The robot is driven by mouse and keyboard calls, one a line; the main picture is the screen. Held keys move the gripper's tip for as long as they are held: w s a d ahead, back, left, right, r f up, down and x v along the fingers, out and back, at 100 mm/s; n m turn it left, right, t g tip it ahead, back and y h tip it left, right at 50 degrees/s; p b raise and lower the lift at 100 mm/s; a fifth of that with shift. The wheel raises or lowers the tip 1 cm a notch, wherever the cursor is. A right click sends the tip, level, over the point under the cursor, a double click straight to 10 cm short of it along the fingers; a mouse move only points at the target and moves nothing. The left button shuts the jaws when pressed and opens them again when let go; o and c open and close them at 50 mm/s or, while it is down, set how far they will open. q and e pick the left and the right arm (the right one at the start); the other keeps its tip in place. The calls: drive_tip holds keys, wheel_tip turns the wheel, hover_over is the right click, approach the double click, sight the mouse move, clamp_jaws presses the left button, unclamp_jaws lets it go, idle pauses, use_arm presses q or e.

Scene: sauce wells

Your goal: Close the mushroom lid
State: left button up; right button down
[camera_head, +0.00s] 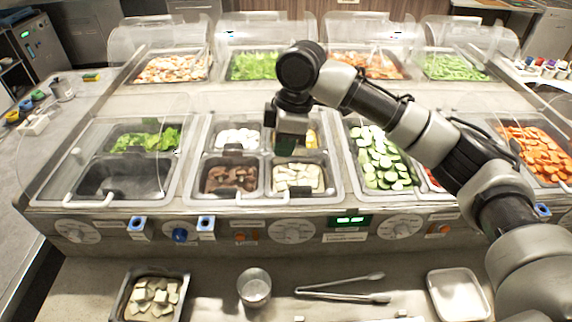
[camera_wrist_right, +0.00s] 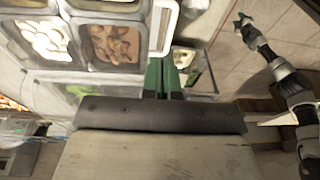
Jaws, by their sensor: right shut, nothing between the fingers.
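The well of brown slices (camera_head: 230,180), which look like mushrooms, is in the front row of the middle well block. It also shows in the wrist view (camera_wrist_right: 116,44). No lid covers it, and I cannot pick out its own clear lid. My right gripper (camera_head: 286,146) points down over the middle block, behind and right of the brown slices. Its green fingers (camera_wrist_right: 163,78) are together and empty. A white bar handle (camera_wrist_right: 164,28) shows beyond them in the wrist view. A small arm end (camera_wrist_right: 243,20), perhaps my left gripper, is too small to read.
A clear tilted lid (camera_head: 72,140) with white handles stands at the left wells. White cubes (camera_head: 296,179) and cucumber slices (camera_head: 380,158) lie in neighbouring wells. Tongs (camera_head: 345,293), a metal cup (camera_head: 254,288) and a white tray (camera_head: 474,295) rest on the front counter.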

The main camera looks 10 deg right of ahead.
drive_tip(key=p, duration=0.2)
hover_over(286, 193)
wheel_tip(286, 193, down, 6)
drive_tip(key=shift+r, duration=0.2)
drive_tip(key=shift+s+f, duration=0.1)
drive_tip(key=shift+f, duration=0.35)
use_arm(q)
drive_tip(key=r, duration=0.1)
drive_tip(key=w+r, duration=0.1)
drive_tip(key=shift+w+r, duration=0.1)
drive_tip(key=shift+r, duration=0.2)
use_arm(e)
drive_tip(key=shift+f, duration=0.15)
